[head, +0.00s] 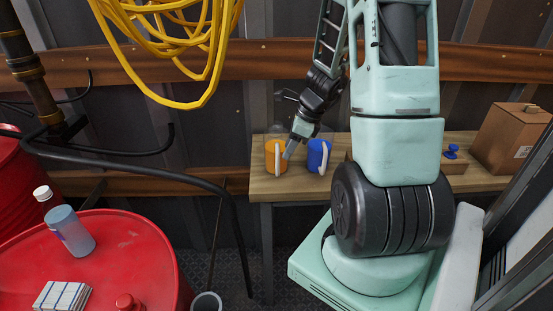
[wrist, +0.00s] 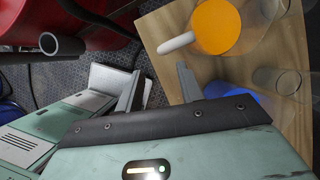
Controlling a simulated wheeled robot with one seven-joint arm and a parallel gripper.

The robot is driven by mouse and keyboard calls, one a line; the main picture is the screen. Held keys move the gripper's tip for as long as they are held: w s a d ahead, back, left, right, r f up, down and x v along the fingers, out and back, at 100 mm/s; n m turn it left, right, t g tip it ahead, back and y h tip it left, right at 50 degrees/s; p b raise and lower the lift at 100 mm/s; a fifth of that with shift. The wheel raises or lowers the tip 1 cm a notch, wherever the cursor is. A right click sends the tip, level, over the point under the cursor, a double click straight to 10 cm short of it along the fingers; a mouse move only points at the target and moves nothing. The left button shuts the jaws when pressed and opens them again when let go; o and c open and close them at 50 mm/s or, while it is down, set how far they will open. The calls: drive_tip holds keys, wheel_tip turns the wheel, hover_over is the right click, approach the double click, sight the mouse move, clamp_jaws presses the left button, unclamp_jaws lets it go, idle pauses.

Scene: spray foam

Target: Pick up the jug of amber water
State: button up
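The jug of amber water (head: 272,152) stands upright on the wooden table, near its left end, with its pale handle (head: 278,160) toward me. In the wrist view the amber jug (wrist: 217,27) is at the top, its white handle (wrist: 177,42) pointing left. My gripper (head: 289,152) is just right of the jug's handle in the head view, pointing down. In the wrist view my gripper (wrist: 159,88) has its two fingers apart with nothing between them. The handle lies beyond the right fingertip, and I see no contact there.
A blue jug (head: 317,155) stands close to the right of the amber one. Clear glass vessels (wrist: 284,80) stand nearby on the wooden table (head: 290,187). A cardboard box (head: 508,135) is at its right end. A red barrel (head: 130,250) with a bottle (head: 72,232) stands at left.

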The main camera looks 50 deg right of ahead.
sight(277, 156)
drive_tip(key=x, duration=0.7)
drive_tip(key=shift+w+d+f+b, duration=0.25)
drive_tip(key=shift+b, duration=0.1)
drive_tip(key=shift+r, duration=0.1)
clamp_jaws()
